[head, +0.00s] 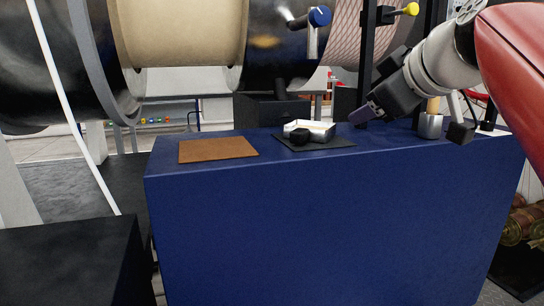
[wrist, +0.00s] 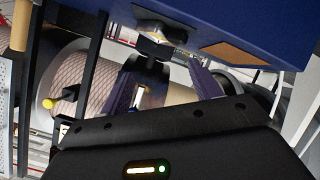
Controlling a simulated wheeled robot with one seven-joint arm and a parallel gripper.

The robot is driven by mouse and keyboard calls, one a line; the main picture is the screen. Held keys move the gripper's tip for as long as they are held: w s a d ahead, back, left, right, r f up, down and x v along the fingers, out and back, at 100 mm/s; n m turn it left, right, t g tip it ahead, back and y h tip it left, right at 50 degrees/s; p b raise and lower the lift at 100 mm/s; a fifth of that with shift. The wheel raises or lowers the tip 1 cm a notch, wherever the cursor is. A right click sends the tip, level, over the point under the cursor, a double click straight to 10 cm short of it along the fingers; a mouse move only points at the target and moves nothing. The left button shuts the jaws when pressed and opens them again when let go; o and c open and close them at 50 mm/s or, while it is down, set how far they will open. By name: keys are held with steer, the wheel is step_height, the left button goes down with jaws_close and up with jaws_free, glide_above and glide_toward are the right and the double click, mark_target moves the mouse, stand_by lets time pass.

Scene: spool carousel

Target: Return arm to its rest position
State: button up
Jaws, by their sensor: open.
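My gripper (head: 362,114) hangs above the back right part of the blue bench (head: 330,215), just right of the white tray, and points down to the left. In the wrist view its two purple fingers (wrist: 165,78) stand wide apart. I see nothing held between them. The bench top lies beyond them at the top of that view. My arm comes in from the right edge of the head view. The exact height of the fingertips over the bench is hard to tell.
A brown mat (head: 218,150) lies at the bench's left. A dark mat (head: 335,143) bears a white tray (head: 322,128) with a black object (head: 299,137) at its front. A grey-based post (head: 431,125) stands at right.

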steer(key=s+f+m+g+h+p, duration=0.1)
steer(key=s+f+m+g, duration=0.1)
steer(key=s+f, duration=0.4)
steer(key=s+a+f+m+g+h+p, duration=0.1)
steer(key=s+f+m, duration=0.3)
steer(key=f, duration=1.1)
steer(key=s+f+m+g+p, duration=0.2)
steer(key=s+f+m+g, duration=0.1)
steer(key=s+f, duration=0.5)
step_height(320, 180, down, 3)
steer(key=shift+a+f+g+h, duration=0.1)
steer(key=shift+a+g+h, duration=0.1)
steer(key=shift+g+h, duration=0.2)
